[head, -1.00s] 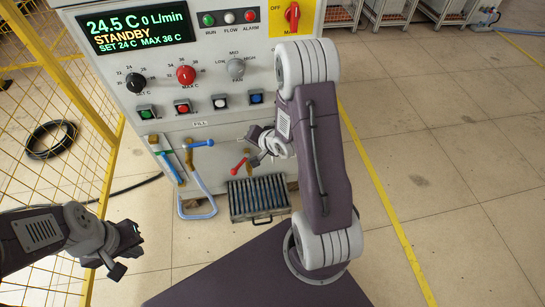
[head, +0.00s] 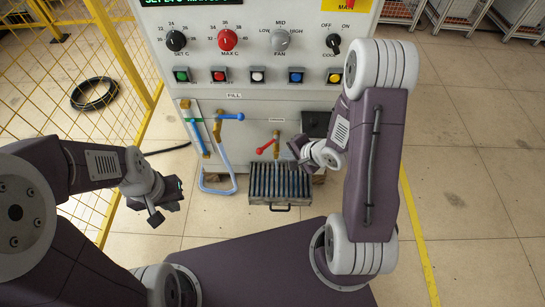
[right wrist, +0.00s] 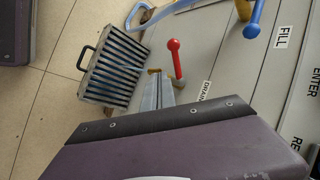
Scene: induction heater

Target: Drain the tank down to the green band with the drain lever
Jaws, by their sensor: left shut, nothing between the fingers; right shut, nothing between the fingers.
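The red drain lever (head: 267,146) sits on a brass valve low on the cabinet front, its red knob pointing down and left. It also shows in the right wrist view (right wrist: 176,60), beside the DRAIN label. The sight tube (head: 194,130) stands to its left, with a green mark in its upper part and blue below; the exact level is too small to read. My right gripper (head: 300,157) is shut and empty, just right of the drain lever and apart from it. My left gripper (head: 168,205) is shut and empty, over the floor at lower left.
The blue fill lever (head: 230,117) is left of the drain lever. A slatted drain grate (head: 281,184) lies on the floor below. Knobs and buttons (head: 258,76) line the panel above. A yellow mesh fence (head: 110,80) stands at left.

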